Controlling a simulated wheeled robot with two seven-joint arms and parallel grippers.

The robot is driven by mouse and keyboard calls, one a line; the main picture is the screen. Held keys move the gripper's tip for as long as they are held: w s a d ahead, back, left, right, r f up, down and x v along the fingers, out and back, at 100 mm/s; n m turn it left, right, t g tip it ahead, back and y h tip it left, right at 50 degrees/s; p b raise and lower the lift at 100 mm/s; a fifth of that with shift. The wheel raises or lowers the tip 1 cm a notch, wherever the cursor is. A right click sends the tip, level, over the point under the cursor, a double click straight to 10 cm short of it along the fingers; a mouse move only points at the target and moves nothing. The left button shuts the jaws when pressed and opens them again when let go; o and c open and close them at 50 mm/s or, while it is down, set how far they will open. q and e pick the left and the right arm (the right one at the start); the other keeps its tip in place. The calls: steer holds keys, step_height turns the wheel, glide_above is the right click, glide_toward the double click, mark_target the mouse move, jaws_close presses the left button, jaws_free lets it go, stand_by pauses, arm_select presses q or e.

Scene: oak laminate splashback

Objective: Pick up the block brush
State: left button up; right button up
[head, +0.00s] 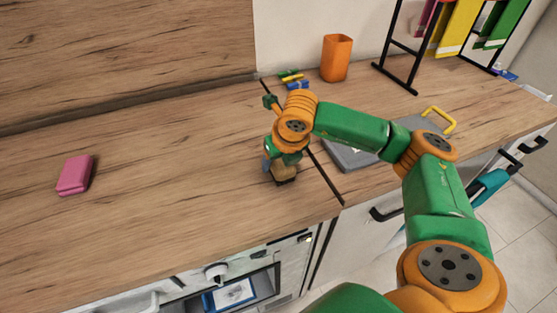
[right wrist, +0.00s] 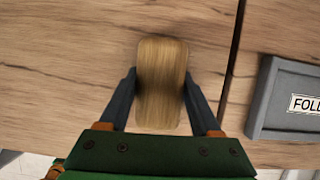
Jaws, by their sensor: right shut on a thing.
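The block brush (right wrist: 161,85) is a wooden block with rounded ends, seen from above in the right wrist view. In the head view its wooden body (head: 284,171) shows below my right gripper, with a dark underside at the worktop. My right gripper (right wrist: 160,90) is shut on the brush, one dark finger against each long side. In the head view my right gripper (head: 283,164) is partly hidden by its own wrist. I cannot tell whether the brush touches the worktop. My left gripper is not in view.
A pink block (head: 75,175) lies on the worktop at the left. An orange cup (head: 336,58) and small coloured items (head: 291,79) stand at the back. A grey box-like item (right wrist: 288,100) lies right of the brush.

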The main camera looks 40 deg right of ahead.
step_height(320, 180, up, 4)
steer(key=shift+a+f+b, duration=0.1)
steer(key=shift+f+b, duration=0.15)
steer(key=shift+b, duration=0.9)
steer(key=s+a+r, duration=0.4)
steer(key=a+r, duration=0.5)
steer(key=a, duration=0.4)
steer(key=shift+a+r, duration=0.15)
steer(key=shift+r, duration=0.25)
